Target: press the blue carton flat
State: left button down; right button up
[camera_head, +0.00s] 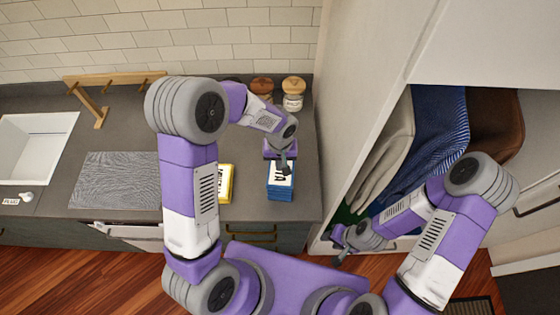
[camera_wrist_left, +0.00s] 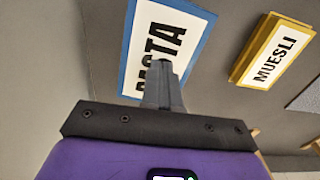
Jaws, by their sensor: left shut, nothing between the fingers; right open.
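The blue carton (camera_head: 280,192), with a white label, stands at the right end of the grey counter. In the left wrist view the blue carton (camera_wrist_left: 187,48) shows the label PASTA, partly hidden behind my fingers. My left gripper (camera_head: 284,165) is shut and empty, pointing down over the carton. Its closed fingertips (camera_wrist_left: 163,67) overlap the label; I cannot tell whether they touch it. My right gripper (camera_head: 342,255) is open and empty, low in front of the cabinet opening, away from the carton.
A yellow carton labelled MUESLI (camera_wrist_left: 275,52) stands left of the blue one, also in the head view (camera_head: 226,180). Jars (camera_head: 293,95) stand at the back. A tall cabinet side (camera_head: 350,100) rises close on the right. A grey mat (camera_head: 115,180) lies left.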

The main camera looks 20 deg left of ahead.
aim_at(280, 174)
pick_arm(q)
jog(key=shift+f, duration=0.1)
notch_tip(280, 174, down, 8)
jog(key=b, duration=0.7)
jog(key=shift+f+b, duration=0.1)
jog(key=shift+b, duration=0.3)
jog(key=shift+s, duration=0.15)
jog(key=shift+r, duration=0.3)
notch_tip(280, 174, up, 4)
jog(key=p, duration=0.3)
jog(key=shift+r, duration=0.1)
notch_tip(280, 174, up, 10)
jog(key=shift+f, duration=0.25)
